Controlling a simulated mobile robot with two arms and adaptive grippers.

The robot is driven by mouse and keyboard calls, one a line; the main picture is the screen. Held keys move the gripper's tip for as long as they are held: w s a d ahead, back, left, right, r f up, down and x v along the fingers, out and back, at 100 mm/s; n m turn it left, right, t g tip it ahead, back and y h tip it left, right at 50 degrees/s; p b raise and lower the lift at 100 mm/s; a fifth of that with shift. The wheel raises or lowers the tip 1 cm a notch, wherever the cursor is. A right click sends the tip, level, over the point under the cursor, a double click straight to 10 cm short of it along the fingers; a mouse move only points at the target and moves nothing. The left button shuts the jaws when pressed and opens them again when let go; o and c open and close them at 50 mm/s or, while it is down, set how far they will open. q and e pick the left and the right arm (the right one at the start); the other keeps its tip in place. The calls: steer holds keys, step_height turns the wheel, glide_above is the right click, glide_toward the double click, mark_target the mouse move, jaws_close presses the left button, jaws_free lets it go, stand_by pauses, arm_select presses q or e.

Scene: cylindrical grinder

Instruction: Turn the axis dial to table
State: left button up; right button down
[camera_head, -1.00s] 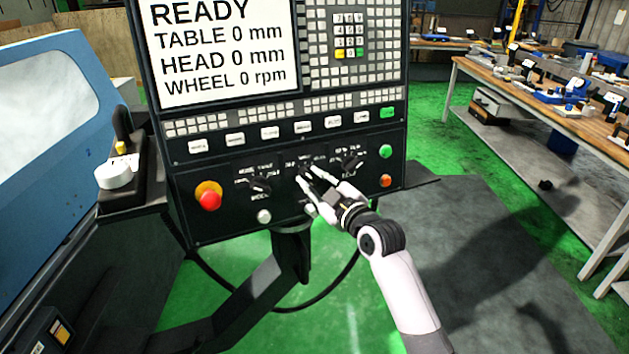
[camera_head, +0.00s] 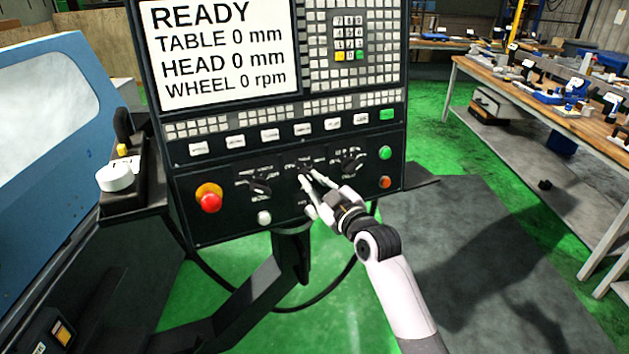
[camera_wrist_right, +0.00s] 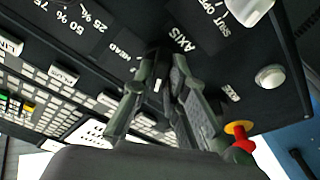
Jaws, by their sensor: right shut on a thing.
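The axis dial (camera_head: 304,172) is the middle one of three black dials on the lower control panel. My right gripper (camera_head: 308,182) is at it, reaching in from the lower right. In the right wrist view the two fingers (camera_wrist_right: 163,75) close on the small dark dial (camera_wrist_right: 158,52), next to the "AXIS" label. A "HEAD" label shows beside it in that view. The fingers hide much of the dial, and its pointer direction is not clear. My left gripper is not in view.
Another dial (camera_head: 260,186) sits to the left and one (camera_head: 350,163) to the right. A red emergency button (camera_head: 208,199), a white button (camera_head: 264,217), a green button (camera_head: 385,152) and an orange button (camera_head: 386,181) are nearby. The screen (camera_head: 222,50) reads READY, with zeros.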

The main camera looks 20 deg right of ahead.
steer(key=m+p, duration=0.1)
steer(key=m, duration=0.2)
steer(key=shift+a+r+m+h+p, duration=0.1)
steer(key=shift+m+h+p, duration=0.25)
steer(key=shift+m+h, duration=0.05)
steer(key=shift+m+t+h+p, duration=0.3)
steer(key=shift+m+h+p, duration=0.4)
steer(key=shift+m, duration=1)
steer(key=c, duration=1.6)
jaws_free()
steer(key=shift+s, duration=0.1)
steer(key=s+d, duration=0.1)
steer(key=s, duration=1)
steer(key=shift+s+d+f, duration=0.15)
steer(key=shift+s+f, duration=0.25)
